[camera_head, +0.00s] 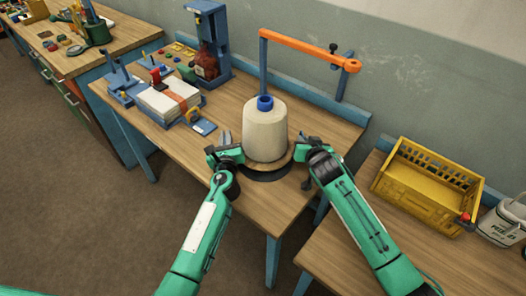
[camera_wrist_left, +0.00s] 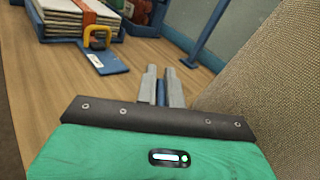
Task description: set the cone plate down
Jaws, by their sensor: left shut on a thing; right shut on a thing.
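The cone plate (camera_head: 276,164) is a round wooden plate under a large cream cone of thread (camera_head: 265,138) with a blue top. The cone stands upright on it. My left gripper (camera_head: 225,141) is at the plate's left side and my right gripper (camera_head: 309,144) at its right side, both shut on it. In the left wrist view, the fingers of my left gripper (camera_wrist_left: 164,88) are closed on a narrow blue piece, with the cone (camera_wrist_left: 275,85) close at right. A dark round patch (camera_head: 266,176) shows just under the plate; I cannot tell whether they touch.
A blue stand with an orange arm (camera_head: 308,50) rises behind the cone. Stacked cloth (camera_head: 168,99) and a blue machine (camera_head: 210,40) are at left on the bench. A yellow crate (camera_head: 428,175) sits on the right table. The bench front (camera_head: 262,212) is clear.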

